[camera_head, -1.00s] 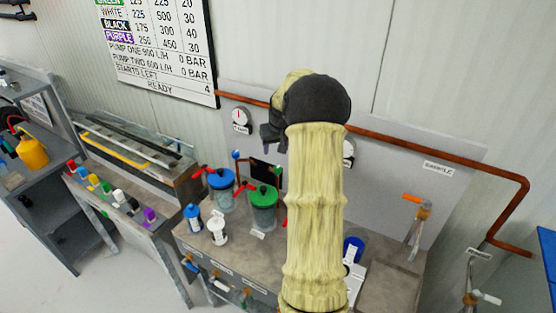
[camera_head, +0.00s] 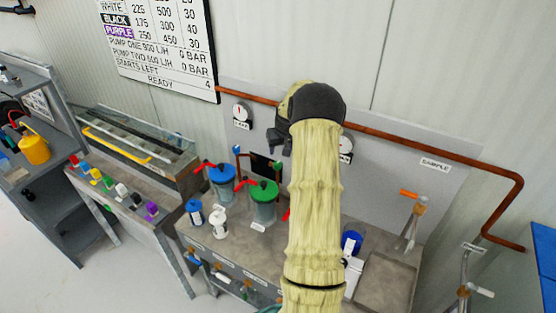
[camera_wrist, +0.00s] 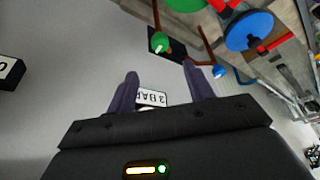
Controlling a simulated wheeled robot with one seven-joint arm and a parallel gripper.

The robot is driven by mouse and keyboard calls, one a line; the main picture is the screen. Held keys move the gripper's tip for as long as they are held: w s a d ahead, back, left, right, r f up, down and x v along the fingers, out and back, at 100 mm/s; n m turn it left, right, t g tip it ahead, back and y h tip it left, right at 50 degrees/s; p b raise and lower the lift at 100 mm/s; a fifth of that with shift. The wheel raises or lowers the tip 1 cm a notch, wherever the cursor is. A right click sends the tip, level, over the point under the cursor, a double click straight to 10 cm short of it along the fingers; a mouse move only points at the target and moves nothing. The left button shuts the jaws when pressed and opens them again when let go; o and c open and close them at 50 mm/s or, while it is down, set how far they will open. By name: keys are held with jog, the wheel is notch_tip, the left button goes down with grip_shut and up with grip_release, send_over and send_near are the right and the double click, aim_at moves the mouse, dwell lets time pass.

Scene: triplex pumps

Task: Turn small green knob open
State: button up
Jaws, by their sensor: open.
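The small green knob (camera_wrist: 158,42) is a round knob with a white mark, on a copper pipe against the wall panel in the wrist view. My gripper (camera_wrist: 162,90) is open, its two dark fingers apart with nothing between them; the knob lies beyond the fingertips. In the head view, my gripper (camera_head: 279,141) is high in front of the panel, mostly hidden by my forearm. A small blue knob (camera_wrist: 219,71) sits on another copper pipe close by and also shows in the head view (camera_head: 236,149).
A large blue lid (camera_head: 221,175) and a large green lid (camera_head: 262,190) top two containers on the bench. A white bottle (camera_head: 218,222) and a blue bottle (camera_head: 194,212) stand before them. A copper pipe (camera_head: 400,134) runs along the panel. A "3 BAR" label (camera_wrist: 151,97) shows between my fingers.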

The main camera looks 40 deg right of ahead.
aim_at(278, 163)
jog(key=p+x, duration=0.4)
jog(key=x, duration=0.7)
jog(key=shift+w+f, duration=0.1)
jog(key=shift+w, duration=0.05)
jog(key=c, duration=1)
jog(key=shift+o, duration=0.2)
